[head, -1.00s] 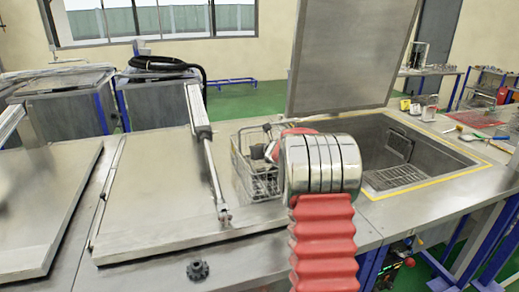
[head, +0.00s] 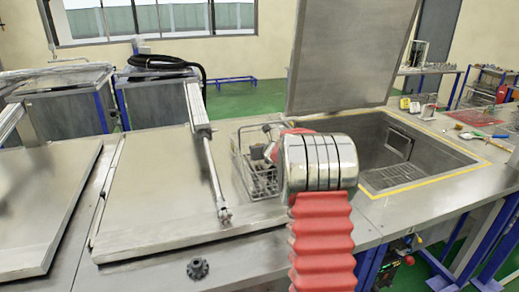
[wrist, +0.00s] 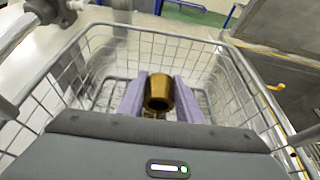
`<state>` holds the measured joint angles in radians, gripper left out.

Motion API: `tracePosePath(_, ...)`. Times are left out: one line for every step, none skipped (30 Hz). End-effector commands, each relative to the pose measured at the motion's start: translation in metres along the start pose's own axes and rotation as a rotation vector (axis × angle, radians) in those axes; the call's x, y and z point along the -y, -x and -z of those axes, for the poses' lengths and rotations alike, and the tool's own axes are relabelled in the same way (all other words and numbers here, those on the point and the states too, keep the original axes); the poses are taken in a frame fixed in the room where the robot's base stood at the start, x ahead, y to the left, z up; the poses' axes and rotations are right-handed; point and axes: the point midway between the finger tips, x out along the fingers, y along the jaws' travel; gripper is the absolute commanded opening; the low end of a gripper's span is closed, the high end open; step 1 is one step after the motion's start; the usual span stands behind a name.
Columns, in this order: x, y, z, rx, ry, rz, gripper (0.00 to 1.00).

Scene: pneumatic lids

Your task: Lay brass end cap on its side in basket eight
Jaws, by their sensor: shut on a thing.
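The brass end cap (wrist: 159,92) is between the two lilac fingers of my gripper (wrist: 159,98) in the wrist view. My gripper is shut on it. The cap's round open end faces the wrist camera. The cap and gripper are over or inside a wire basket (wrist: 105,60), whose walls rise around them; whether the cap touches the basket floor I cannot tell. In the head view the basket (head: 238,165) stands on the steel counter, left of my arm. My arm hides its right part, and the cap does not show clearly there. No basket number is readable.
An open tank (head: 440,160) with a yellow-edged rim and raised lid (head: 350,60) lies right of the basket. A closed lid (head: 150,190) with a piston strut (head: 211,175) is on the left. The strut also shows near the basket in the wrist view (wrist: 45,12).

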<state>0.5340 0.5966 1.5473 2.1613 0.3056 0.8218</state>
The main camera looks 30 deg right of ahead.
Motion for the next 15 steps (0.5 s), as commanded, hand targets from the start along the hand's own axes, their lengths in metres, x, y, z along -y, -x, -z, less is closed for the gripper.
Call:
tracePosePath(-0.0019, -0.0016, 0.0066, -0.009, -0.002, -0.003, 0.0)
tracePosePath(-0.0021, -0.0019, 0.0083, -0.012, -0.003, -0.003, 0.33)
tracePosePath(-0.0022, -0.0021, 0.0089, -0.012, -0.003, -0.003, 0.36)
tracePosePath(-0.0023, -0.0022, 0.0093, -0.013, -0.003, -0.004, 0.38)
tracePosePath(-0.0025, -0.0023, 0.0097, -0.014, -0.003, -0.004, 0.4)
tracePosePath(-0.0026, -0.0024, 0.0102, -0.014, -0.003, -0.004, 0.43)
tracePosePath(-0.0028, -0.0025, 0.0107, -0.015, -0.003, -0.004, 0.45)
tracePosePath(-0.0029, -0.0025, 0.011, -0.015, -0.003, -0.004, 0.47)
tracePosePath(-0.003, -0.0026, 0.0116, -0.016, -0.004, -0.004, 0.5)
tracePosePath(-0.0031, -0.0027, 0.012, -0.017, -0.004, -0.005, 0.51)
tracePosePath(-0.0032, -0.0028, 0.0122, -0.017, -0.004, -0.005, 0.51)
tracePosePath(-0.0033, -0.0029, 0.0125, -0.017, -0.004, -0.005, 0.51)
tracePosePath(-0.0034, -0.003, 0.0127, -0.018, -0.004, -0.005, 0.51)
tracePosePath(-0.0034, -0.0031, 0.0129, -0.018, -0.004, -0.005, 0.51)
tracePosePath(-0.0035, -0.0032, 0.013, -0.018, -0.004, -0.005, 0.51)
